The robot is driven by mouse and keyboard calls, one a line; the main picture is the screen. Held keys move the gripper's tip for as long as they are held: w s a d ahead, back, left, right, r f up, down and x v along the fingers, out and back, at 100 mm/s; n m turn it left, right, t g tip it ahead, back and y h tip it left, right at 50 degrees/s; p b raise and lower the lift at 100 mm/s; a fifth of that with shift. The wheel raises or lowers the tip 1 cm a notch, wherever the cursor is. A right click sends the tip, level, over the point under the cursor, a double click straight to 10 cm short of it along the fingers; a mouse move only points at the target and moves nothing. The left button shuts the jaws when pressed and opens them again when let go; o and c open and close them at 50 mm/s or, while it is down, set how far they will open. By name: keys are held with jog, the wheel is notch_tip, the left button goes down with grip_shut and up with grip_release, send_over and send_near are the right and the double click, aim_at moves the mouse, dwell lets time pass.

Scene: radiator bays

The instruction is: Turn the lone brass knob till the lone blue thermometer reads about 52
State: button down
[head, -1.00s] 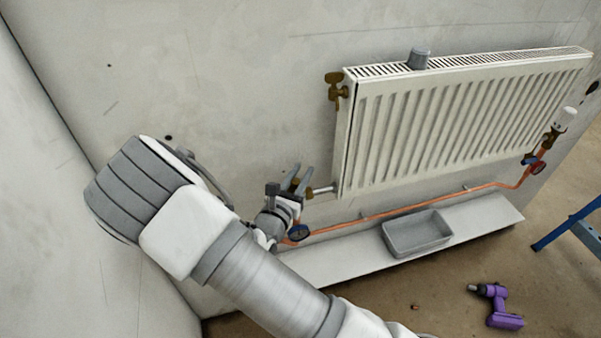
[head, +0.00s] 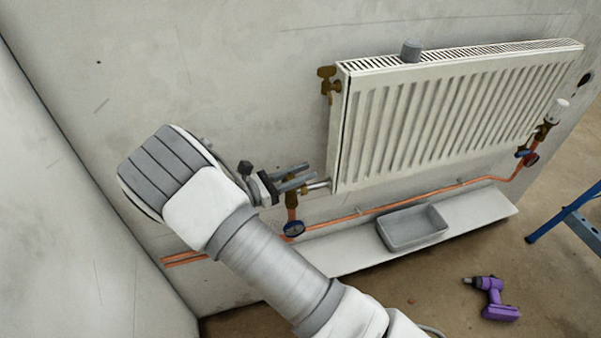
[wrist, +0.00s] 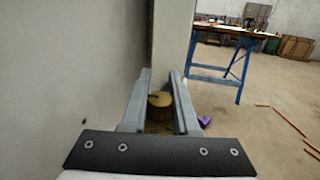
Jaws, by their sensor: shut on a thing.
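The brass knob (wrist: 160,99) sits between my fingers in the wrist view; in the head view the fingers mostly hide it. My gripper (head: 298,178) is shut on it, at the radiator's lower left corner.
The white radiator (head: 450,120) hangs on the wall, with a brass fitting (head: 328,80) at its upper left. A white valve head (head: 557,110) with blue and red dials is at its right end. A grey tray (head: 412,228) rests on the ledge below; a purple drill (head: 493,298) lies on the floor.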

jog(key=shift+m+g+h, duration=0.3)
jog(key=shift+g, duration=0.1)
jog(key=c, duration=0.7)
grip_release()
jog(key=v, duration=1.7)
jog(key=shift+s+a, duration=0.2)
jog(key=shift+r, duration=0.1)
